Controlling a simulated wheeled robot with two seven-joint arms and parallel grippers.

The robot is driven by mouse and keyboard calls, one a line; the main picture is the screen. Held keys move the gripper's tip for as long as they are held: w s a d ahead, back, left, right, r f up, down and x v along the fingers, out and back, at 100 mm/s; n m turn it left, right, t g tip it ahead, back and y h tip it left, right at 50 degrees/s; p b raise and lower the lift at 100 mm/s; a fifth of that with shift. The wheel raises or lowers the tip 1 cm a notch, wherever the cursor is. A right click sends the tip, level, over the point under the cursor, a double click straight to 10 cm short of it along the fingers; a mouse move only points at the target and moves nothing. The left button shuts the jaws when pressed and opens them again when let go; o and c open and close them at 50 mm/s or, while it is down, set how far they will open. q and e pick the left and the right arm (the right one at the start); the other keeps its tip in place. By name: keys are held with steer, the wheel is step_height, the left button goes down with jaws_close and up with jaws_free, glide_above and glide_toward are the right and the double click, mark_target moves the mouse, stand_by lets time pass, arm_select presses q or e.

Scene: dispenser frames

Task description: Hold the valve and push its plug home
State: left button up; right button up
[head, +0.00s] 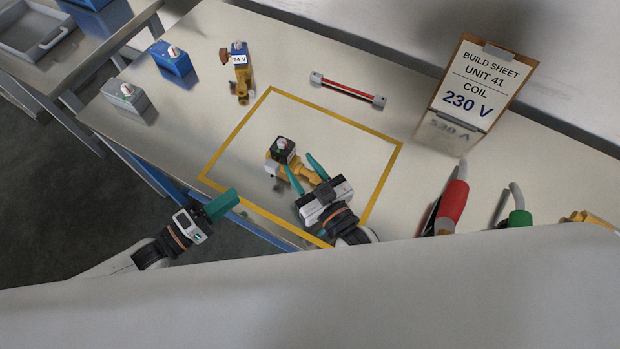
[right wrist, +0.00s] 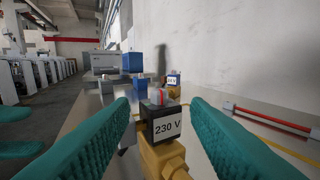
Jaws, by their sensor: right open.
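The valve has a brass body (head: 301,173) and a black coil (head: 279,153); it stands inside the yellow outline. In the right wrist view the coil (right wrist: 162,128) is labelled 230 V. A grey plug with a red mark (right wrist: 158,97) sits on top of the coil; I cannot tell whether it is fully seated. My right gripper (head: 298,162) is open, its green fingers on either side of the brass body, with visible gaps. My left gripper (head: 222,205) is empty, left of the outline near the table's front edge. Its two fingers show apart at the right wrist view's left edge (right wrist: 14,134).
A second valve labelled 24 V (head: 240,75) stands behind. A blue box (head: 176,66) and a grey box (head: 135,103), each with a plug on top, are at the left. A red bar (head: 347,90), the 230 V build sheet (head: 476,85) and red (head: 452,205) and green-handled (head: 519,218) tools are right.

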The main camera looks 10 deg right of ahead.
mark_target(284, 145)
steer(key=x, duration=0.8)
steer(key=shift+w+a, duration=0.2)
steer(key=shift+w, duration=0.15)
steer(key=shift+c, duration=0.5)
jaws_close()
steer(key=shift+f, duration=0.1)
